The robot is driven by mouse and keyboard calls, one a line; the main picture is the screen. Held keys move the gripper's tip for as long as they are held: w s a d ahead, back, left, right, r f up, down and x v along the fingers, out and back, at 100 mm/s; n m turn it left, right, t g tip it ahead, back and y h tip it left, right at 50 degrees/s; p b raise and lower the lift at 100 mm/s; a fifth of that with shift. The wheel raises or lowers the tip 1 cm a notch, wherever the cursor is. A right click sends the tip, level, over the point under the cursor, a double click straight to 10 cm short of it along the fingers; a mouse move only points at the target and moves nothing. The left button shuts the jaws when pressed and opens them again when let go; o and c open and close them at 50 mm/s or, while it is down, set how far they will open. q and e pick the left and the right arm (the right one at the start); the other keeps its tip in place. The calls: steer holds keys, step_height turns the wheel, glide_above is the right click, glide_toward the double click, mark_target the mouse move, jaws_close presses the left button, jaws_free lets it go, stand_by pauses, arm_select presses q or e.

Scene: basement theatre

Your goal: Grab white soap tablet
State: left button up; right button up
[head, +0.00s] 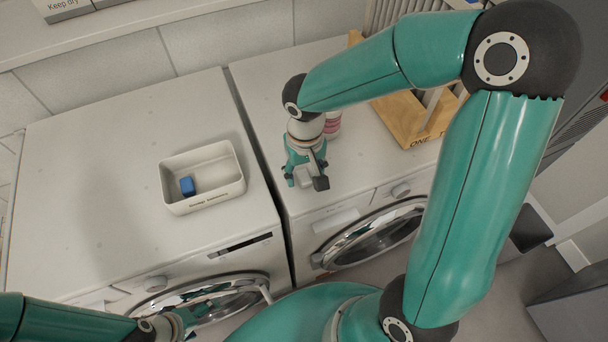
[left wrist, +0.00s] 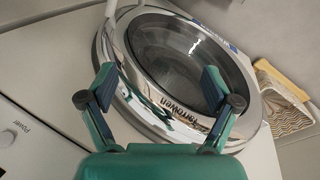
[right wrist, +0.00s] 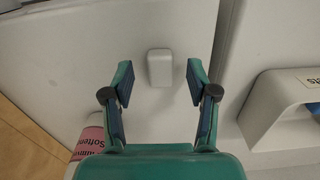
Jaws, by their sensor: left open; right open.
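The white soap tablet (right wrist: 159,67) lies on the white machine top in the right wrist view, ahead of and roughly centred between my right gripper's fingertips (right wrist: 159,83). The fingers are open and apart from it. In the head view my right gripper (head: 305,180) points down over the right machine's top; a pale block shows between its fingers, but its outline is unclear there. My left gripper (head: 180,320) is low at the bottom left in the head view. In the left wrist view it (left wrist: 157,90) is open and empty, facing a round machine door (left wrist: 180,65).
A white tub (head: 225,188) with a blue block (head: 187,186) stands on the left machine. A pink bottle (head: 332,125) stands just behind my right gripper. A wooden crate (head: 410,118) is to its right. The left machine's top (head: 90,180) is mostly clear.

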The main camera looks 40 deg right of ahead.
steer(key=shift+f, duration=0.6)
steer(key=c, duration=1.1)
steer(key=shift+r, duration=0.15)
